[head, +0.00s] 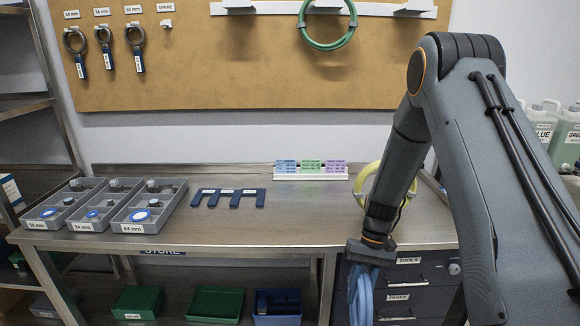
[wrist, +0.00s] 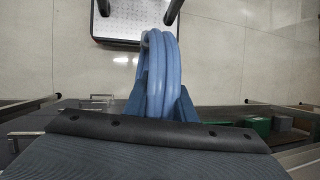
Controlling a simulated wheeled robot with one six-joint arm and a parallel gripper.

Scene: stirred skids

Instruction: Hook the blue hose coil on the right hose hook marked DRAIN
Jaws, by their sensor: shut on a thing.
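The blue hose coil (head: 361,298) hangs below my gripper (head: 371,258) in front of the bench's drawer side. In the wrist view the coil (wrist: 158,60) stands between the blue fingers of my gripper (wrist: 160,105), which is shut on it. The white hook rail runs along the top of the brown board. Its right hook (head: 414,9) is bare and cut off by the top edge of the picture; no DRAIN mark shows. A green hose coil (head: 328,46) hangs on the middle hook. The left hook (head: 239,6) is bare.
A yellow coil (head: 366,190) stands on the bench (head: 300,215), partly behind my arm. Jugs (head: 565,135) stand at the right. The bench middle is clear.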

